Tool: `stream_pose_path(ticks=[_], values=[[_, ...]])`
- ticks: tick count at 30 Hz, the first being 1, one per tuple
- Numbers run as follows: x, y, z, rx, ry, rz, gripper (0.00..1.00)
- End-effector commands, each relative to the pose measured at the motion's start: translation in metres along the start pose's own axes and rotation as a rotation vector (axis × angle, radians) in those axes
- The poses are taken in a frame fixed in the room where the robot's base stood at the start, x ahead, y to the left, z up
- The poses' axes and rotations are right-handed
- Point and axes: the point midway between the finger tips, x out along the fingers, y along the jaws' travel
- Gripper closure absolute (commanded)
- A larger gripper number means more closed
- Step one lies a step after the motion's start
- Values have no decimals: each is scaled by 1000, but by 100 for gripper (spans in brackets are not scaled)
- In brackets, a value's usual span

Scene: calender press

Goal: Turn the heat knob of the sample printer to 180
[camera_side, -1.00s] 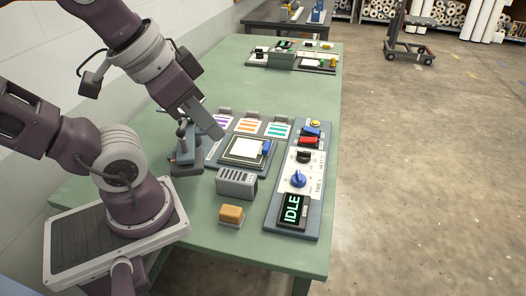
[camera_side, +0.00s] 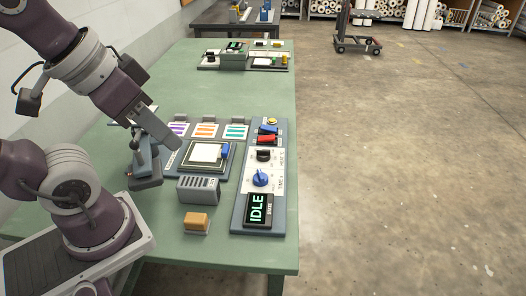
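The sample printer's control panel (camera_side: 248,206) lies at the right of the green table. It carries a black knob (camera_side: 263,155) beside lettering that seems to read HEAT, and a blue knob (camera_side: 260,178) beside lettering that seems to read TIME. The scale numbers are too small to read. A display (camera_side: 258,208) at its near end shows IDLE. My gripper (camera_side: 168,143) hangs left of the panel, above and left of the press plate, apart from both knobs. Its fingers are seen side-on, so I cannot tell whether they are open.
A press bed with a white sheet (camera_side: 206,152) lies between my gripper and the panel. A grey vented box (camera_side: 198,190) and a tan block (camera_side: 196,222) stand nearer. Colour-striped cards (camera_side: 205,130) lie behind. Red (camera_side: 267,140) and blue (camera_side: 268,129) switches sit beyond the black knob.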

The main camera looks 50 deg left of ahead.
Motion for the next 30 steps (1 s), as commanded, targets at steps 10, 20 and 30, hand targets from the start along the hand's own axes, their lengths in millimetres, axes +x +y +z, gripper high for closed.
stream_pose_path(ticks=[10,20,30], values=[[101,-19,-134,-1260,-383,-36,41],[273,-90,-178,-2198,-249,-529,41],[326,-98,-158,-2271,-209,-574,41]])
